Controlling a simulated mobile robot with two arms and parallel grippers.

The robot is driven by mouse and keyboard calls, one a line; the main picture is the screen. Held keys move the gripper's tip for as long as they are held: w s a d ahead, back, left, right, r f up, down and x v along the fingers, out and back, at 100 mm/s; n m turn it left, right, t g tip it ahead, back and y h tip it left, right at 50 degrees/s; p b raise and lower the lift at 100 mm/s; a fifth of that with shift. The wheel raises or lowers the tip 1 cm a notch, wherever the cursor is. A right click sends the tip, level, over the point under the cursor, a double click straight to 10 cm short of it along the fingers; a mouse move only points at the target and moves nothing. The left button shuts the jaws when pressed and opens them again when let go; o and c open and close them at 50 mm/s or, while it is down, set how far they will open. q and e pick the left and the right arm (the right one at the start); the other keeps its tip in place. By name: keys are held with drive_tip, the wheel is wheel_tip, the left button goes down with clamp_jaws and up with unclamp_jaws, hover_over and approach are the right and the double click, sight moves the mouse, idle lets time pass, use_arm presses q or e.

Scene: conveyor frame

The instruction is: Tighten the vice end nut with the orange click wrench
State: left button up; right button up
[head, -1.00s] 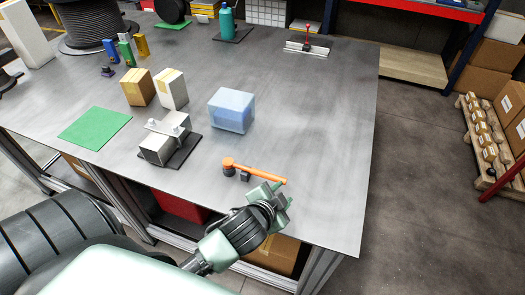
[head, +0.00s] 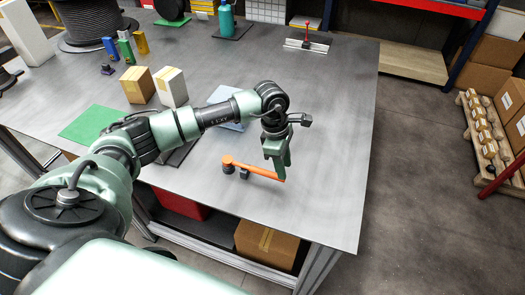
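The orange click wrench (head: 254,170) lies near the front of the grey workbench, its dark head at the left and its handle pointing right. My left gripper (head: 281,172) points down at the right end of the handle. Its fingers overlap the handle end in the picture; whether they touch it or are closed around it I cannot tell. The vice and its end nut are hidden behind my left arm; only part of the dark plate under it (head: 182,154) shows. My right gripper is not in view.
A brown box (head: 137,85) and a white box (head: 171,87) stand farther back, beside a green mat (head: 88,124). The bench (head: 325,130) is clear to the right of my gripper, up to its right edge.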

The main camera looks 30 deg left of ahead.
sight(262, 170)
use_arm(q)
drive_tip(key=a+y, duration=0.1)
drive_tip(key=a, duration=0.1)
drive_tip(key=a+y, duration=0.1)
drive_tip(key=a, duration=0.1)
drive_tip(key=a+r, duration=0.1)
drive_tip(key=a, duration=0.2)
drive_tip(key=shift+s+r+g+y, duration=0.1)
drive_tip(key=shift+g+y, duration=0.2)
drive_tip(key=shift+y, duration=0.1)
drive_tip(key=shift+a, duration=0.15)
wheel_tip(262, 170, down, 8)
drive_tip(key=b, duration=0.4)
drive_tip(key=shift+b, duration=0.3)
drive_tip(key=shift+c, duration=0.2)
drive_tip(key=shift+r, duration=0.1)
clamp_jaws()
drive_tip(key=shift+r, duration=0.1)
